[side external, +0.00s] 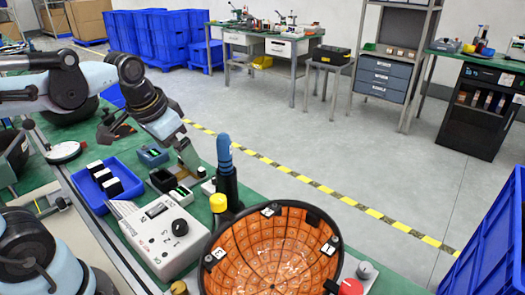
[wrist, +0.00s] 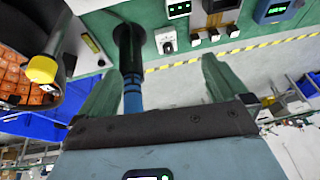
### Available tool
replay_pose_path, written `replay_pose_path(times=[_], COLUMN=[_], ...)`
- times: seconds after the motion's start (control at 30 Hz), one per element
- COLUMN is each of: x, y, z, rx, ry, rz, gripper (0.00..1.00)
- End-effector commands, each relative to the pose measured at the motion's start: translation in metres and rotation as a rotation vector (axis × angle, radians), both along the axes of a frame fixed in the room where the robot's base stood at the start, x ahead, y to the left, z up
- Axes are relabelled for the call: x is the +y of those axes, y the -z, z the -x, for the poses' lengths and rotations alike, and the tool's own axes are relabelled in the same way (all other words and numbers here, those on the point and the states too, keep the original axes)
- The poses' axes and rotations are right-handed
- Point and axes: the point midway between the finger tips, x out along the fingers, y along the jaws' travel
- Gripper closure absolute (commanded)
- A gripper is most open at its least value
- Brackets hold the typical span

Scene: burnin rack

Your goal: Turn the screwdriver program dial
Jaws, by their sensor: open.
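A white control box (side external: 150,240) on the green bench carries a black dial (side external: 180,227) with numerals 1, 2 and 3 beside it. Its pointer setting is too small to read. A blue and black screwdriver (side external: 226,175) stands upright to its right; it also shows in the wrist view (wrist: 132,95), behind the gap between my fingers. My gripper (wrist: 158,75) is open and empty. In the side view it hangs above the back of the bench, behind the white box, apart from the dial. The dial is not identifiable in the wrist view.
An orange-lined round bowl (side external: 270,250) stands to the right of the white box, with a yellow-capped post (side external: 218,204) by its rim. A red button (side external: 351,287) is at front right.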

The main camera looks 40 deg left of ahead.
Motion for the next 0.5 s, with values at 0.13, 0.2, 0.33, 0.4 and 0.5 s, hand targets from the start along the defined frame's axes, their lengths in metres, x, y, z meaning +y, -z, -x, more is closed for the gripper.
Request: replay_pose_path(times=[0.13,0.2,0.33,0.4,0.5], x=[-0.033,-0.042,-0.050,-0.052,-0.053], y=[0.020,0.025,0.030,0.029,0.024], z=[0.003,0.004,0.005,0.007,0.014], rx=[-0.159,-0.208,-0.249,-0.219,-0.102], ry=[0.016,0.017,0.019,0.026,0.052], rz=[0.047,0.067,0.089,0.091,0.086], gripper=[0.00,0.00,0.12,0.23,0.38])
